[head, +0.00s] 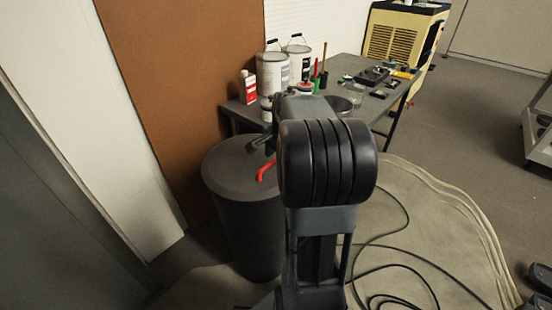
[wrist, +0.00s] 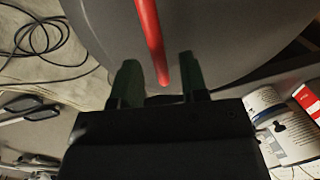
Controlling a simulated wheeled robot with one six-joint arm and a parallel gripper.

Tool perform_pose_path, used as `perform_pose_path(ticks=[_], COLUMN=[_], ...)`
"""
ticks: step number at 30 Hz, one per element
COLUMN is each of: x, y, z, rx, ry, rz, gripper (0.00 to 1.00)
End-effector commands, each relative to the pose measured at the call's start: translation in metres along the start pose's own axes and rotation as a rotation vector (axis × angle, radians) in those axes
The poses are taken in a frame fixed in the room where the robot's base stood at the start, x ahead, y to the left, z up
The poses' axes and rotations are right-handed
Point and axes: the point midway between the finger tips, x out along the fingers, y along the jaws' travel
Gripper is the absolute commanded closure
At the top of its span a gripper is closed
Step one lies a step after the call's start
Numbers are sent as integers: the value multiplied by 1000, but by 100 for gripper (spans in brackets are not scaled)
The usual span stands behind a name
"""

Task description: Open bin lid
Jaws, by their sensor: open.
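The bin (head: 252,235) is a dark grey cylinder left of my arm in the head view. Its round grey lid (head: 222,172) lies flat on top and looks shut. A red handle (head: 266,171) stands on the lid, partly hidden by my arm. In the wrist view the lid (wrist: 230,40) fills the upper part, and the red handle (wrist: 150,35) runs down between my two fingers. My gripper (wrist: 158,70) is open, with a finger on each side of the handle and gaps between. In the head view my gripper (head: 260,144) is just above the lid.
A grey table (head: 235,112) with paint cans (head: 272,73), a red-and-white bottle (head: 247,88) and tools stands behind the bin. A brown panel (head: 160,80) is close on the left. Black cables (head: 400,255) lie on the floor at right.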

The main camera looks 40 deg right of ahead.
Motion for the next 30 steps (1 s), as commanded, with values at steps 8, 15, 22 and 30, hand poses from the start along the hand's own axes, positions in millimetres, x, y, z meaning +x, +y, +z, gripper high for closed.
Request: perform_pose_path(ticks=[8,15,22,30], x=[4,4,4,4], y=[0,0,0,0], z=[0,0,0,0], rx=[0,0,0,0], ry=[0,0,0,0], rz=[0,0,0,0], gripper=[60,71,93,100])
